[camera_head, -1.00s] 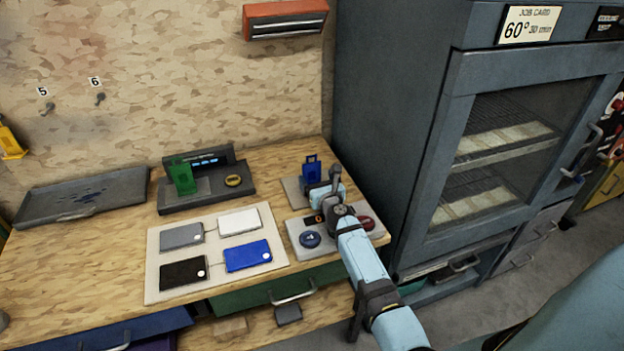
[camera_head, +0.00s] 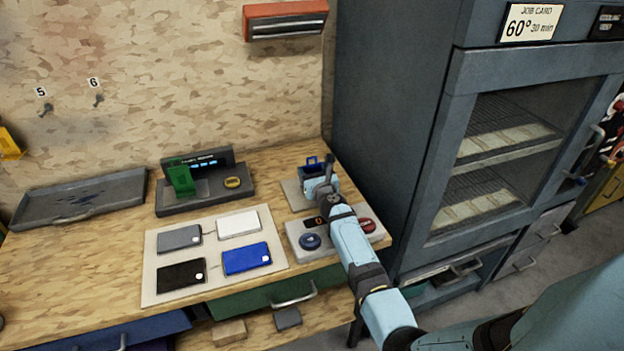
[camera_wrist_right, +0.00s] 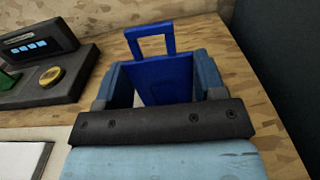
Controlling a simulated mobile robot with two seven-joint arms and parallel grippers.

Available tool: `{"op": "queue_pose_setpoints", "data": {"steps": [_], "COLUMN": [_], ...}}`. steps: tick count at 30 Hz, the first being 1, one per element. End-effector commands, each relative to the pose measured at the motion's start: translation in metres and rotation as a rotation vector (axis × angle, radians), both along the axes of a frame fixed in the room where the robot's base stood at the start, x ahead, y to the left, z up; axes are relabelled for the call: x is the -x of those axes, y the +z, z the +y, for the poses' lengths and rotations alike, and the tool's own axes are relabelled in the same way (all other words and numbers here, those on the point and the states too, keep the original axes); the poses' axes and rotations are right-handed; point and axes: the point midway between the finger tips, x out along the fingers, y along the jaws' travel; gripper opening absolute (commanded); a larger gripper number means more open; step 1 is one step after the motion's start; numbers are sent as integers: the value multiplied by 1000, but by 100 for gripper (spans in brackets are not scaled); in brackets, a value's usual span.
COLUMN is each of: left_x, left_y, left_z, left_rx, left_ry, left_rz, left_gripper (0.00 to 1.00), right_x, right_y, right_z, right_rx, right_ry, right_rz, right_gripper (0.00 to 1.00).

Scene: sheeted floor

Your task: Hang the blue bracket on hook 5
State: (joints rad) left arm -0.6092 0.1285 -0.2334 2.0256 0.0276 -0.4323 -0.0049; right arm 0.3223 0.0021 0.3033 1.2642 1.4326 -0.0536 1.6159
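The blue bracket (camera_head: 311,163) stands upright on a small pale plate (camera_head: 293,196) at the right of the bench. It also shows in the right wrist view (camera_wrist_right: 160,75), with a square loop on top. My right gripper (camera_head: 318,178) is at the bracket, partly hiding it in the head view. In the right wrist view its fingers (camera_wrist_right: 163,85) are open on either side of the bracket's body, with a small gap at the left finger. Hook 5 (camera_head: 47,109) is on the wall board at the far left, empty. My left gripper is not in view.
Hook 6 (camera_head: 98,99) is right of hook 5. A green bracket (camera_head: 181,179) stands on a dark console (camera_head: 205,199). A grey tray (camera_head: 80,194) lies below the hooks. A button box (camera_head: 337,238) is in front of the bracket, and a tall grey cabinet (camera_head: 400,130) stands right.

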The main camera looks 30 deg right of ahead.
Motion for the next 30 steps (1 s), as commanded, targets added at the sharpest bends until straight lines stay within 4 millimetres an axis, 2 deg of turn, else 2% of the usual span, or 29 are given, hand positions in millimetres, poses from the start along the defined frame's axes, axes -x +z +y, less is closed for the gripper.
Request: {"op": "queue_pose_setpoints", "data": {"steps": [8,30], "left_x": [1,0], "left_y": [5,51], "left_z": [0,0], "left_rx": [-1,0], "left_ry": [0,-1], "left_rz": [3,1], "left_gripper": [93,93], "right_x": [0,0], "right_y": [8,53], "right_z": [0,0], "right_rx": [-1,-1], "right_ry": [0,1], "right_rz": [-1,-1], "right_gripper": [35,35]}}
